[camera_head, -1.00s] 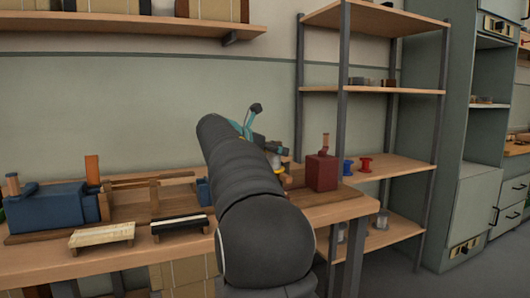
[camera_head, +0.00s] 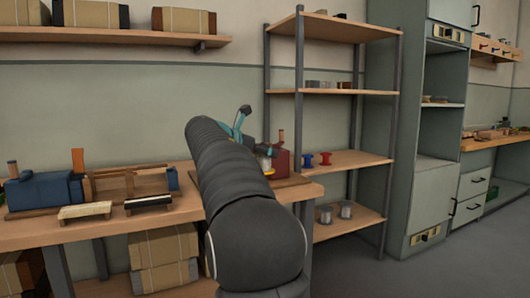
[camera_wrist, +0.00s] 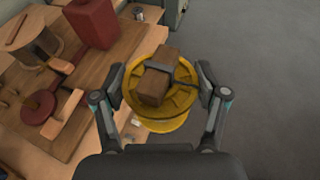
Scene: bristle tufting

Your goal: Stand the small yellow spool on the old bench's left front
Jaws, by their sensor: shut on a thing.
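In the wrist view my gripper (camera_wrist: 161,88) is shut on the yellow spool (camera_wrist: 182,104), one finger on each side of its rim. A brown block with a grey band shows across the spool's top face. A wooden bench (camera_head: 32,236) runs along the wall at left. Another wooden bench top (camera_head: 488,144) shows at the far right. I cannot tell which is the old bench.
The left bench holds a blue machine (camera_head: 43,190), two brushes and a red machine (camera_head: 281,162). A shelf rack (camera_head: 299,110) stands right of it, with red and blue spools on a board. A tall grey-green cabinet (camera_head: 385,150) follows. Grey floor is open at lower right.

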